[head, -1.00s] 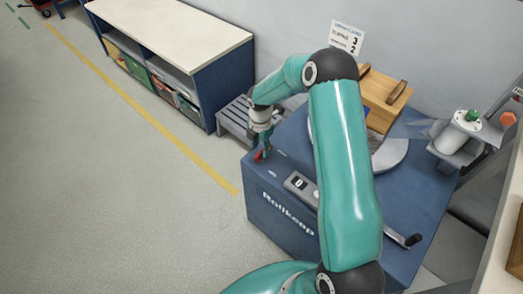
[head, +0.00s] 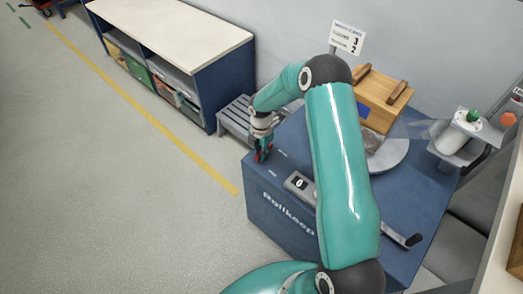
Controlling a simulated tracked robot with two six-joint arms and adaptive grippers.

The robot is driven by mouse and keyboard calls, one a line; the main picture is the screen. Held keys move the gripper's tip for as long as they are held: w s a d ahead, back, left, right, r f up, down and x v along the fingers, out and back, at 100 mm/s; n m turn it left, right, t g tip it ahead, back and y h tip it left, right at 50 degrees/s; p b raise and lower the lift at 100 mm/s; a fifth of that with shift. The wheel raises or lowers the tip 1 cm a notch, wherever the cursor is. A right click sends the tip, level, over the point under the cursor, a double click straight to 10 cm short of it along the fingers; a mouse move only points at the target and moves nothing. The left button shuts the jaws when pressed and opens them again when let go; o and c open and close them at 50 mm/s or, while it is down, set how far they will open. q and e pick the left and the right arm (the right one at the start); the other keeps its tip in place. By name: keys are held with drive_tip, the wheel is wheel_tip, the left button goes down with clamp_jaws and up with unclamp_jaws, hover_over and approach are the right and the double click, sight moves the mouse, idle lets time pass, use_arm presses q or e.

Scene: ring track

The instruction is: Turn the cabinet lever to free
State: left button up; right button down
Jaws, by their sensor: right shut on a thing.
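My right gripper (head: 263,152) points down at the cabinet top's left corner. It is shut on a small red lever (head: 260,157), mostly hidden by the fingers. Small white labels lie on the top beside the lever, too small to read. My right arm crosses in front of the cabinet and hides part of its top. My left gripper is not in view.
A counter (head: 298,184) shows 0, and a black-ended handle (head: 412,240) is at the front right. A slatted stand (head: 235,118) and a shelf bench (head: 185,45) stand to the left.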

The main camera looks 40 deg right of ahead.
drive_tip(key=shift+m+b, duration=0.3)
drive_tip(key=m+b, duration=0.2)
drive_tip(key=shift+f+m, duration=0.1)
drive_tip(key=shift+m, duration=0.2)
drive_tip(key=m+b, duration=0.3)
drive_tip(key=m, duration=0.2)
drive_tip(key=m+b, duration=0.3)
drive_tip(key=m, duration=0.2)
drive_tip(key=shift+s+a+m, duration=0.1)
drive_tip(key=shift+a+m, duration=0.05)
drive_tip(key=shift+m, duration=0.25)
drive_tip(key=shift+r+m+b, duration=0.2)
drive_tip(key=shift+m+b, duration=0.9)
drive_tip(key=shift+m, duration=0.9)
drive_tip(key=c, duration=1.2)
unclamp_jaws()
drive_tip(key=shift+a, duration=0.1)
drive_tip(key=shift+o, duration=0.4)
